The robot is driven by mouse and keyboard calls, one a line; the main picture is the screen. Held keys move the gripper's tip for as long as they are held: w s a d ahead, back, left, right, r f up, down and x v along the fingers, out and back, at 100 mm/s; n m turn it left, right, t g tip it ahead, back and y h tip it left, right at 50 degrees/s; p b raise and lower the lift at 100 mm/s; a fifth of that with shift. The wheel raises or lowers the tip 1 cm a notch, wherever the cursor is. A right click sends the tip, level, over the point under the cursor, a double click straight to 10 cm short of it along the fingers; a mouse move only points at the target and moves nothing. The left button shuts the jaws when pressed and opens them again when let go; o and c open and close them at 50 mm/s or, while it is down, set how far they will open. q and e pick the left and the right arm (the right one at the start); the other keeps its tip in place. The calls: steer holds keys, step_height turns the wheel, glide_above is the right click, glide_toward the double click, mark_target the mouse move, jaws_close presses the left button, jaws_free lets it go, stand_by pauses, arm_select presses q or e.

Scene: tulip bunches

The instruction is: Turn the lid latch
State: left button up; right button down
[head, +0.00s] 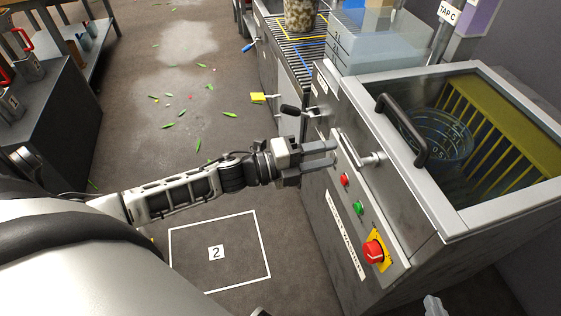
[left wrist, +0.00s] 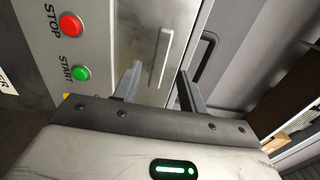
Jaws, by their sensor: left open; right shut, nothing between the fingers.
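The lid latch (head: 372,159) is a small silver lever on the upper front of the grey machine, just below the lid's black handle (head: 405,130). My left gripper (head: 334,155) is open in front of the machine, fingers pointing at the latch, with nothing between them. In the left wrist view, a pale metal bar (left wrist: 164,58), which looks like the latch, lies beyond and between the open fingertips (left wrist: 158,82). I cannot tell the exact gap, but no contact shows. A grey tip of my right gripper (head: 433,306) shows at the bottom edge, shut and empty.
Below the latch are a green START button (head: 359,208), a red button (head: 344,180) and a red emergency knob (head: 373,250) on yellow. A black-handled lever (head: 292,110) sticks out left of the latch. Floor square 2 (head: 216,252) is clear; green leaves lie beyond.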

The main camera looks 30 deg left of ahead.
arm_select(q)
steer(key=v, duration=0.9)
steer(key=shift+s, duration=0.2)
steer(key=shift+a, duration=0.15)
steer(key=s+d+f+n+g+y+p, duration=0.1)
steer(key=s+d+n+y+p, duration=0.2)
steer(key=n, duration=0.9)
steer(key=s+d+f+n+g+y+p, duration=0.1)
steer(key=s+d+n+y, duration=0.4)
steer(key=n, duration=0.7)
steer(key=shift+s+d+f+n+g+y+p, duration=0.35)
steer(key=shift+s+d+p, duration=0.25)
steer(key=shift+d+p, duration=0.25)
arm_select(e)
steer(key=shift+d+r+g, duration=0.25)
steer(key=shift+r+g, duration=0.05)
steer(key=shift+r, duration=0.7)
arm_select(q)
steer(key=shift+a+r, duration=0.1)
arm_select(e)
steer(key=shift+s, duration=0.1)
